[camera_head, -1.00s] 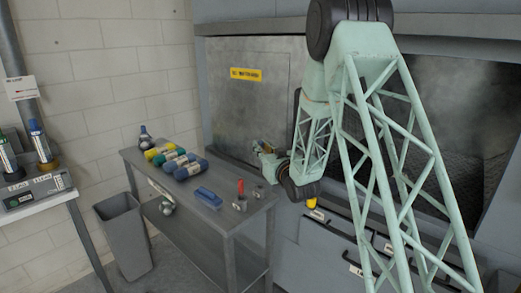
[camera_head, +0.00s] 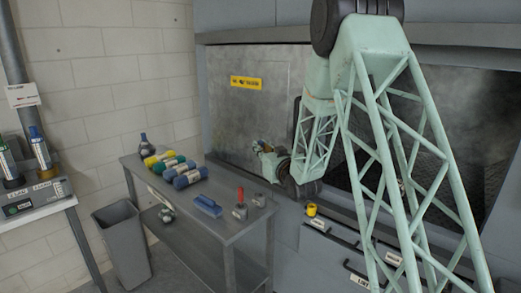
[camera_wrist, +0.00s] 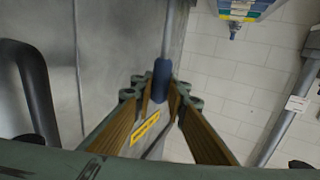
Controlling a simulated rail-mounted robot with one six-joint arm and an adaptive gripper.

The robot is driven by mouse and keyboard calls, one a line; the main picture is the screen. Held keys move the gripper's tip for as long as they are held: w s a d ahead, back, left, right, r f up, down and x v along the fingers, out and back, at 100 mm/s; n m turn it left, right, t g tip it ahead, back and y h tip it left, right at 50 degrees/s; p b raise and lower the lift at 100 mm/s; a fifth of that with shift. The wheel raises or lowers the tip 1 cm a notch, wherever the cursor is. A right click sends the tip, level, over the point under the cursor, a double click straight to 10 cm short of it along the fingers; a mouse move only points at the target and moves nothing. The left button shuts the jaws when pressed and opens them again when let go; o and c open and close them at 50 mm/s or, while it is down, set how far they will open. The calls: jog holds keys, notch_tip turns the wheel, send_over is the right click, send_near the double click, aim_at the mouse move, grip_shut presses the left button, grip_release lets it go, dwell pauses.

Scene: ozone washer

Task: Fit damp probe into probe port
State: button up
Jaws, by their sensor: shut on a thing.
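My gripper (camera_head: 264,150) is at the end of the pale green lattice arm, in front of the grey metal panel and above the right end of the bench. In the wrist view, my gripper (camera_wrist: 160,90) is shut on a slim rod with a dark blue grip, which appears to be the damp probe (camera_wrist: 162,72). The blue part sits between the fingertips. The grey shaft runs toward the top of the picture, and its far end is out of frame. In the head view the probe is too small to make out. I cannot identify the probe port in either view.
A grey bench (camera_head: 220,222) holds several rolled bundles (camera_head: 172,168), a blue brush (camera_head: 208,206) and a red-handled tool (camera_head: 240,203). A bin (camera_head: 122,243) stands left.

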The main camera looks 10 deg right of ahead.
aim_at(261, 141)
jog(key=shift+r, duration=1.7)
